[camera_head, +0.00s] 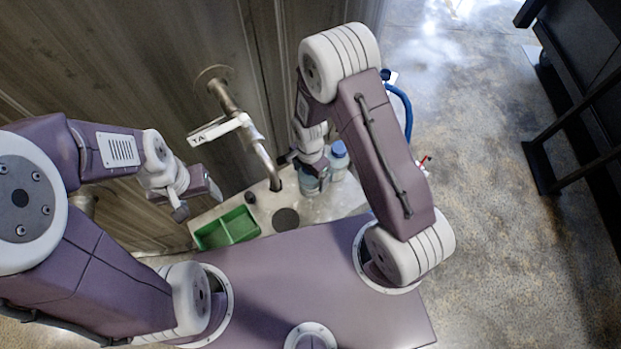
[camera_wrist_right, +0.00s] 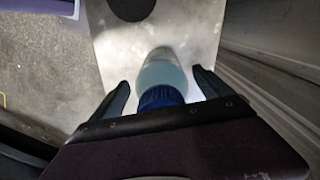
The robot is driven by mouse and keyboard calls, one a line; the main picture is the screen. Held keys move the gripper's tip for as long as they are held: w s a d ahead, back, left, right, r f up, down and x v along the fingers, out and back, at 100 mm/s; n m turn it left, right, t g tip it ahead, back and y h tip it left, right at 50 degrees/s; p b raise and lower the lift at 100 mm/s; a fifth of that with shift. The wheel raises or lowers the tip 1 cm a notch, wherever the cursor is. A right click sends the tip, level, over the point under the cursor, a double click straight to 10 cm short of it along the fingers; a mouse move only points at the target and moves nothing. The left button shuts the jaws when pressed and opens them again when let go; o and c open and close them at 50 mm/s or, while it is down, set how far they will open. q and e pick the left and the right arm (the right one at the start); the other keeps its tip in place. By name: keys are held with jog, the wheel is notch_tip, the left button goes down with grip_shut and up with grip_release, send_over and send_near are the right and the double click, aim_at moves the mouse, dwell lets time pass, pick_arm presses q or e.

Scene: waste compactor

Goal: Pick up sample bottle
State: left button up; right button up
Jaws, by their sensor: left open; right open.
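A sample bottle with a blue cap and pale blue body (camera_wrist_right: 163,72) stands on the pale counter in the right wrist view. My right gripper (camera_wrist_right: 163,88) is open, with one finger on each side of the bottle and visible gaps between. In the head view my right gripper (camera_head: 308,163) is over a bluish bottle (camera_head: 311,184), partly hiding it. A second blue-capped bottle (camera_head: 339,162) stands just to its right. My left gripper (camera_head: 195,201) is open and empty near the green tray, away from the bottles.
A green divided tray (camera_head: 228,229) lies at the left of the counter (camera_head: 335,206). A dark round hole (camera_head: 286,219) is in the counter. A metal pipe with a white tag (camera_head: 220,129) rises between my arms. A blue hose (camera_head: 403,105) is behind my right arm.

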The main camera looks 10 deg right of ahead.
jog(key=shift+w+a+f, duration=0.1)
jog(key=shift+f, duration=0.5)
jog(key=shift+r, duration=0.1)
grip_shut()
notch_tip(320, 180, up, 18)
jog(key=p, duration=0.1)
